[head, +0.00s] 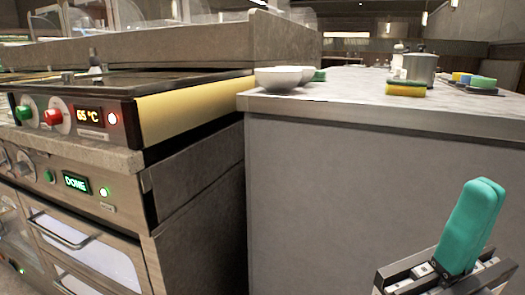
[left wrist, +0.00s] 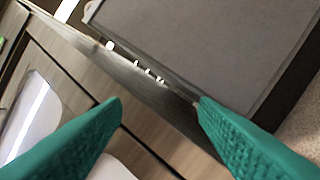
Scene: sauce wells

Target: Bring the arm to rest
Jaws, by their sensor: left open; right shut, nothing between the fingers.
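My right gripper (head: 470,228) shows at the lower right of the head view, in front of the grey counter side. Its teal fingers are pressed together, pointing up, with nothing held. My left gripper (left wrist: 160,105) shows only in the left wrist view. Its two teal fingers are spread wide apart with nothing between them. The left arm is not in the head view.
The cooker (head: 75,190) stands at left, its displays reading 65 °C and DONE. The counter (head: 340,107) at right bears white bowls (head: 278,79), a yellow-green sponge (head: 405,89), a metal pot (head: 421,68) and a dark tray (head: 480,91) with coloured pieces. Floor space before the counter is mostly out of view.

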